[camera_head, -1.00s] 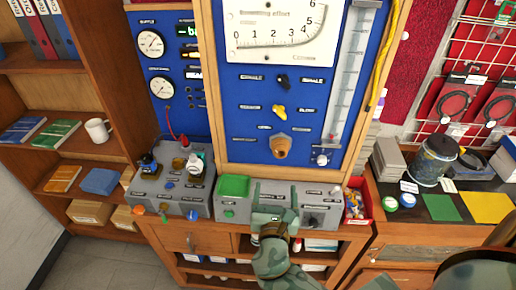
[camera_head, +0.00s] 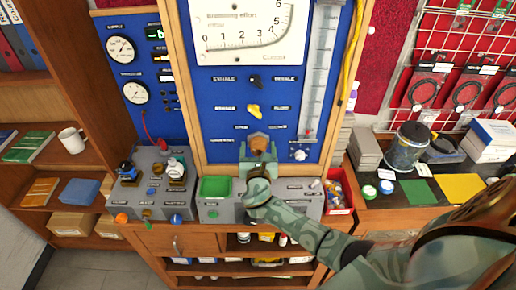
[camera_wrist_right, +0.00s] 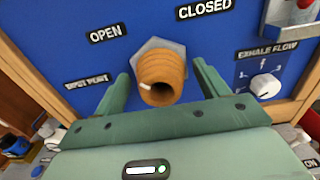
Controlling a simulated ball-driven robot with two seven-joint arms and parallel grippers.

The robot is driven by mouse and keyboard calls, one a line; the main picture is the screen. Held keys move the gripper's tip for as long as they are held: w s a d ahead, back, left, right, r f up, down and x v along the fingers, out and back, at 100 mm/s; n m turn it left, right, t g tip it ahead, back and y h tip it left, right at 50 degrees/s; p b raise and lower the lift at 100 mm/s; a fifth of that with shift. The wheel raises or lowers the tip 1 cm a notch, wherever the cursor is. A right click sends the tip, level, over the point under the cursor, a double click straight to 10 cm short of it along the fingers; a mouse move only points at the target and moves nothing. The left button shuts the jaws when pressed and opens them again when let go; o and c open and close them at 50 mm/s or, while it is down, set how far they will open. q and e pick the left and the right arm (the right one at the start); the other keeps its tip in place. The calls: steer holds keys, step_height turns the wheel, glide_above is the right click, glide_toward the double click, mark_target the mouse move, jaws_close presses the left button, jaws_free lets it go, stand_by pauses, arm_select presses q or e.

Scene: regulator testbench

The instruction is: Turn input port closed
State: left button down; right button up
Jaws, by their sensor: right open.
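The input port (camera_head: 259,141) is a brown ribbed fitting with a hole in its end, low on the blue panel (camera_head: 215,115). In the right wrist view the port (camera_wrist_right: 160,78) sits on a grey hex base, below and between the OPEN (camera_wrist_right: 105,33) and CLOSED (camera_wrist_right: 204,9) labels. My right gripper (camera_head: 258,157) is in front of the port. In the right wrist view its two green fingers (camera_wrist_right: 162,88) are apart, one on each side of the port, with gaps visible. My left gripper is not in view.
A grey console with a green tray (camera_head: 215,187) lies below the panel. A red bin (camera_head: 340,190) stands at its right. An exhale flow knob (camera_wrist_right: 265,87) is right of the port. A clear vertical tube (camera_head: 318,80) runs up the panel's right side.

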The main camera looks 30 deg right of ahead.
steer(key=shift+d, duration=0.15)
steer(key=c, duration=1)
steer(key=shift+o, duration=0.2)
steer(key=m+b, duration=0.3)
steer(key=m, duration=0.1)
steer(key=shift+f+b, duration=0.25)
steer(key=shift+b, duration=0.05)
steer(key=m+b, duration=0.4)
steer(key=m, duration=0.1)
steer(key=shift+m, duration=0.3)
steer(key=m+b, duration=0.3)
steer(key=m, duration=0.1)
steer(key=shift+r+m+b, duration=0.1)
steer(key=shift+m+b, duration=0.85)
steer(key=shift+m, duration=1.25)
